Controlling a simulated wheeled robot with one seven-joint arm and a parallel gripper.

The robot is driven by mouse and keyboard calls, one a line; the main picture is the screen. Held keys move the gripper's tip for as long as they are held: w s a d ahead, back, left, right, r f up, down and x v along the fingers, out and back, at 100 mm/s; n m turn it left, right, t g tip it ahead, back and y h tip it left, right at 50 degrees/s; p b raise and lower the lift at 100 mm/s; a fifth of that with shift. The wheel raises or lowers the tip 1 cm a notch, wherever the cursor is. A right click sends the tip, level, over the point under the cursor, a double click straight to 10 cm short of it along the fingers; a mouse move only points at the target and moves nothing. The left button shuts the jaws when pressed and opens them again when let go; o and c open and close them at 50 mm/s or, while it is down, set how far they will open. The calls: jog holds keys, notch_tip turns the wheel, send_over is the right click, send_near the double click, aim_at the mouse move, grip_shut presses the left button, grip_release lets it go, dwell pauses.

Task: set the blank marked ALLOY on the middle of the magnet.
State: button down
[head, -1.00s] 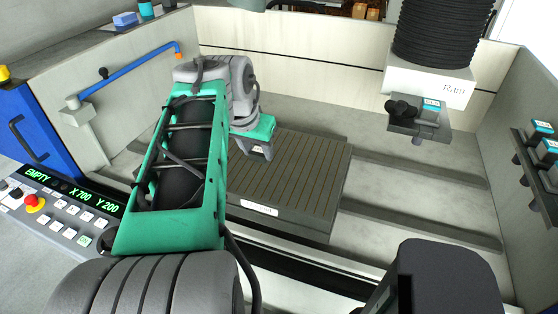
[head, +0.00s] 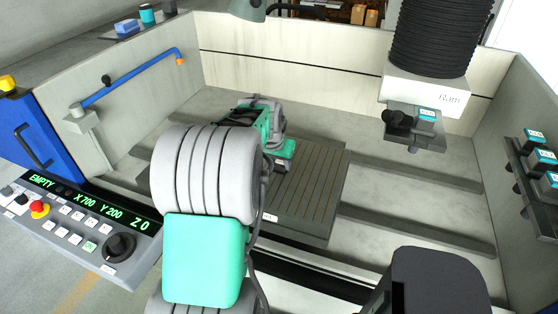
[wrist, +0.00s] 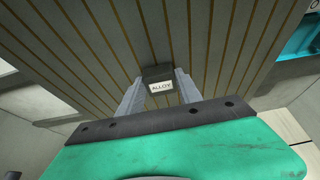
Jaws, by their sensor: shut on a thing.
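The blank marked ALLOY (wrist: 160,82) is a dark block with a white label, held between the two grey fingers of my gripper (wrist: 158,92) in the wrist view. The magnet (head: 312,190) is the dark flat plate with long brass-coloured lines in the machine tank. In the head view my gripper (head: 281,165) is over the left part of the magnet, partly behind my arm, and the blank cannot be made out there. In the wrist view the magnet's striped top (wrist: 205,35) lies beyond the blank. I cannot tell whether the blank touches it.
A machine head (head: 428,88) with a black bellows hangs at the back right, with a small clamp (head: 415,127) below it. A rack (head: 533,175) with several blue-topped holders is on the right wall. A control panel (head: 85,222) reading EMPTY stands at left. The magnet's right half is clear.

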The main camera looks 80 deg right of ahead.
jog(key=shift+f, duration=0.2)
jog(key=c, duration=0.8)
grip_release()
jog(key=shift+r, duration=0.1)
